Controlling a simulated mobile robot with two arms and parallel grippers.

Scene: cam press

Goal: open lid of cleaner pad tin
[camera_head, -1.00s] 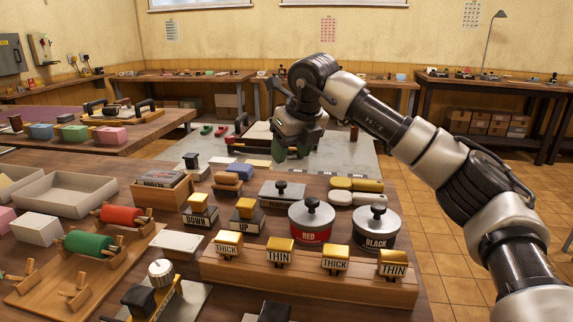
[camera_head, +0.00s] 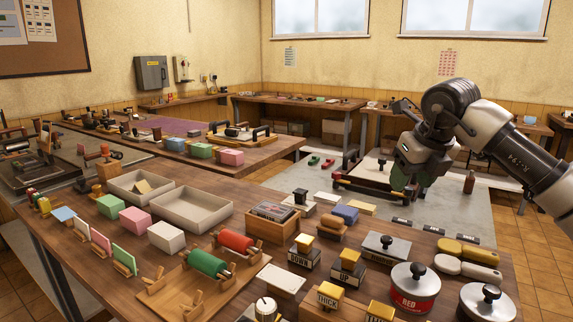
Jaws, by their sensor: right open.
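A flat grey tin (camera_head: 386,247) with a black knob on its closed lid stands on the near wooden table, right of centre. It looks like the cleaner pad tin, but its label is too small to read. My right gripper (camera_head: 400,184) is open and empty, pointing down. In the picture it is above and slightly right of the tin, apart from it and beyond the table's far edge. My left gripper is not in view.
A round red tin (camera_head: 414,288) and a black-knobbed round tin (camera_head: 487,302) stand in front of the grey tin. Two brushes (camera_head: 468,255) lie to its right. Yellow-topped stamps (camera_head: 347,267) stand to its left. Small labelled blocks (camera_head: 435,230) line the far edge.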

